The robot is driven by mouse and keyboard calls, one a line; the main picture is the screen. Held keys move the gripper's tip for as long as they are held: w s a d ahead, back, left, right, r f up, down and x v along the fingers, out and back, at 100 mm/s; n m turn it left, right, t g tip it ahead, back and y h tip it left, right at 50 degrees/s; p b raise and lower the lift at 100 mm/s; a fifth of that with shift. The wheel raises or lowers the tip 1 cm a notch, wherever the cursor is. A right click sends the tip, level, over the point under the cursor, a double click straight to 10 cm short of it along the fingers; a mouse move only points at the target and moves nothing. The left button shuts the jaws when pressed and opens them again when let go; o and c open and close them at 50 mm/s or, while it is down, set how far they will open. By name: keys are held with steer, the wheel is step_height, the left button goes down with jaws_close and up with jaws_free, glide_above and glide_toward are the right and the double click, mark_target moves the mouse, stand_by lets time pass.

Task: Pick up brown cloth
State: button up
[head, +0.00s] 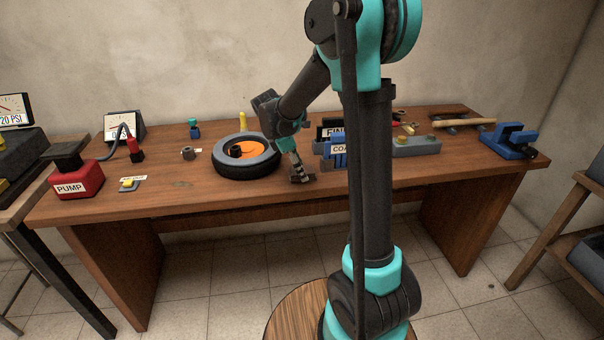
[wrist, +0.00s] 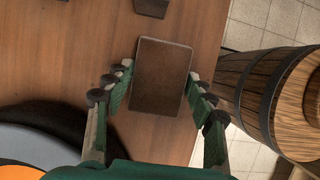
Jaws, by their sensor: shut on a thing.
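The brown cloth (wrist: 160,78) shows in the wrist view as a flat dark brown rectangle with rounded corners. My gripper (wrist: 160,88) has one finger along each side edge of it and is shut on it. In the head view my gripper (head: 300,174) reaches down to the front part of the wooden bench, just right of the tyre. The brown cloth (head: 302,180) is small and dark there, partly hidden by the fingers. It is at or just above the bench top; I cannot tell whether it touches.
A tyre with an orange hub (head: 262,152) lies close on the left. Blue and black labelled holders (head: 335,149) stand close on the right, partly behind my arm.

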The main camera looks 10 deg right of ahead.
step_height(320, 180, up, 20)
stand_by(0.6)
